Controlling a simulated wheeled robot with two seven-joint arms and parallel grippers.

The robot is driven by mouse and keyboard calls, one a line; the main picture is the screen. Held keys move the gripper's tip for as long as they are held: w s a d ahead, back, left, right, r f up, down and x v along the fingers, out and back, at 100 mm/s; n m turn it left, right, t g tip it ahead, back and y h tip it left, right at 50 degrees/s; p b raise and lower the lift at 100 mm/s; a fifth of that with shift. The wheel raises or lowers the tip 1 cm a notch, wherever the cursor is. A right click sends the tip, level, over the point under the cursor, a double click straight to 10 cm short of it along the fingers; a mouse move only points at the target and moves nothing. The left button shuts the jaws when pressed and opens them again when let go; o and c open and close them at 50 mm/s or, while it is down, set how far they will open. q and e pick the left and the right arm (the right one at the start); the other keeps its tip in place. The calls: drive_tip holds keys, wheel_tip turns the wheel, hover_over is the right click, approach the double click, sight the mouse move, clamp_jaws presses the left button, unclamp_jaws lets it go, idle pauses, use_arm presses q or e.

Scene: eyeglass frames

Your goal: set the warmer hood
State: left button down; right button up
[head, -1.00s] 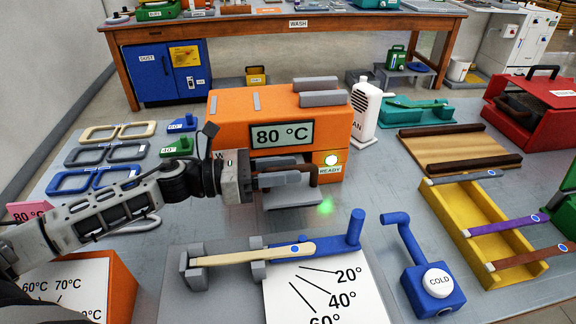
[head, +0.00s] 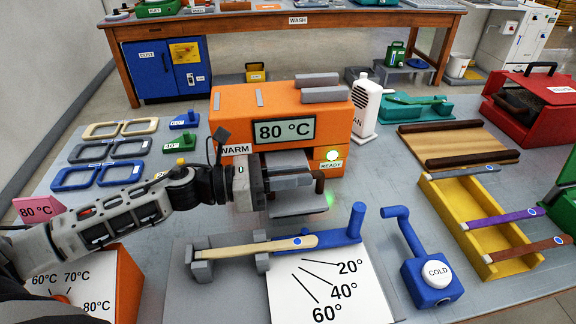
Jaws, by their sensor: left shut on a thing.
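The orange warmer (head: 234,107) stands at the back middle of the near table. Its display (head: 284,132) reads 80 °C, and a green-white lamp (head: 333,154) glows above the READY label. My left gripper (head: 298,181) is in front of the warmer, below the display. Its fingers are shut on a dark brown handle bar, whose end (head: 319,183) shows at the right of the fingertips. The fingers hide most of the bar. A grey plate (head: 299,206) juts out below the gripper. A grey surface (head: 285,159) shows in the gap under the display. My right gripper is out of view.
In front lie a cream temple arm (head: 262,248) on a rest, a white angle card (head: 325,300) and a blue COLD tap (head: 432,285).

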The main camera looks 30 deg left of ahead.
use_arm(q)
drive_tip(key=shift+s+d, duration=0.35)
drive_tip(key=shift+s, duration=0.2)
drive_tip(key=c, duration=1.4)
unclamp_jaws()
drive_tip(key=shift+w, duration=0.1)
drive_tip(key=shift+a, duration=0.1)
drive_tip(key=b+v, duration=0.1)
drive_tip(key=v, duration=1.5)
drive_tip(key=x, duration=1.4)
drive_tip(key=shift+w+d+r+p, duration=0.15)
drive_tip(key=shift+d+p, duration=0.05)
drive_tip(key=shift+p, duration=0.15)
drive_tip(key=shift+x, duration=0.8)
